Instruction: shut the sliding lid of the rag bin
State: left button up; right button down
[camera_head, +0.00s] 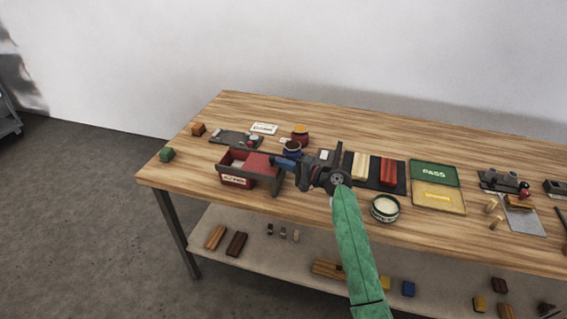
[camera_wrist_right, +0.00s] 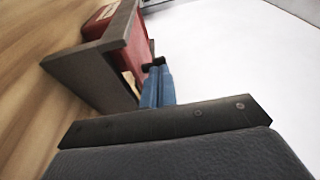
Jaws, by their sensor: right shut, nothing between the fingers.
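The rag bin (camera_head: 236,181) is a red box with a white label near the left end of the table. Its red sliding lid (camera_head: 259,164) lies over the right part, and an open gap shows at the left. In the right wrist view, the bin (camera_wrist_right: 100,24) is at the top left, with the red lid (camera_wrist_right: 137,45) beside a grey rail (camera_wrist_right: 85,75). My right gripper (camera_head: 277,161) is shut and empty, with blue fingers at the lid's right end. In the wrist view, its fingertips (camera_wrist_right: 155,72) are at a small black knob (camera_wrist_right: 153,63); contact is unclear.
A round tin (camera_head: 385,208) sits right of my wrist. Table is clear in front of the bin.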

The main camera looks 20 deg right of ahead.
aim_at(271, 162)
jog(key=x, duration=0.3)
jog(key=b+x, duration=0.1)
jog(key=shift+s+a, duration=0.2)
jog(key=shift+a, duration=0.25)
jog(key=shift+w+a, duration=0.15)
jog(key=shift+a, duration=0.15)
pick_arm(q)
jog(key=shift+d+r, duration=0.25)
jog(key=shift+r, duration=1)
